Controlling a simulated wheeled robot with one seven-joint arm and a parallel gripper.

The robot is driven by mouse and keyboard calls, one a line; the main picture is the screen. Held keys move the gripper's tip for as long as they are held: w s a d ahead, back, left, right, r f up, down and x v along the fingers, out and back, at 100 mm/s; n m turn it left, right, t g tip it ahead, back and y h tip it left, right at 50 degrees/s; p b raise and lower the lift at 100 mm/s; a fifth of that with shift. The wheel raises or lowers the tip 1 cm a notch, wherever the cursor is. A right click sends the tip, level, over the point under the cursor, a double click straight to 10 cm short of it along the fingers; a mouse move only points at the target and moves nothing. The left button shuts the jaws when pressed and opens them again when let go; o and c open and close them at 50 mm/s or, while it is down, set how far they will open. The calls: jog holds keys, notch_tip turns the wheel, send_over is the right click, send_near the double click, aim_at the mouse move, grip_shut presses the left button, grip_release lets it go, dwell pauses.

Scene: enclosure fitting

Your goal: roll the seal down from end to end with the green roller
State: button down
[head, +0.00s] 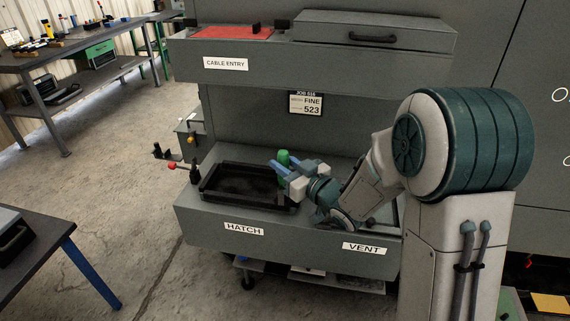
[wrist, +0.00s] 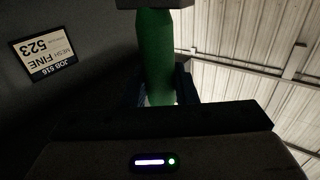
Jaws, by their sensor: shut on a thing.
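My gripper (head: 285,165) is shut on the green roller (head: 284,156), near the right end of the hatch. The roller's green body stands up between the blue fingers, and it also shows in the wrist view (wrist: 155,55). The black seal frame (head: 207,180) borders the dark rectangular hatch opening on the lower shelf, above the HATCH label (head: 244,230). My gripper and arm hide part of the frame's right side. I cannot tell whether the roller's lower end touches the seal.
A red-knobbed lever (head: 173,165) sticks out at the shelf's left end. The upper shelf (head: 330,65) overhangs the hatch, with a red panel (head: 232,33) and a handled cover (head: 373,30) on top. A job card (head: 306,103) hangs behind. The VENT section lies right, partly behind my arm.

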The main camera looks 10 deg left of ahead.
jog(key=shift+f+b, duration=0.8)
jog(key=shift+b, duration=0.05)
dwell(0.5)
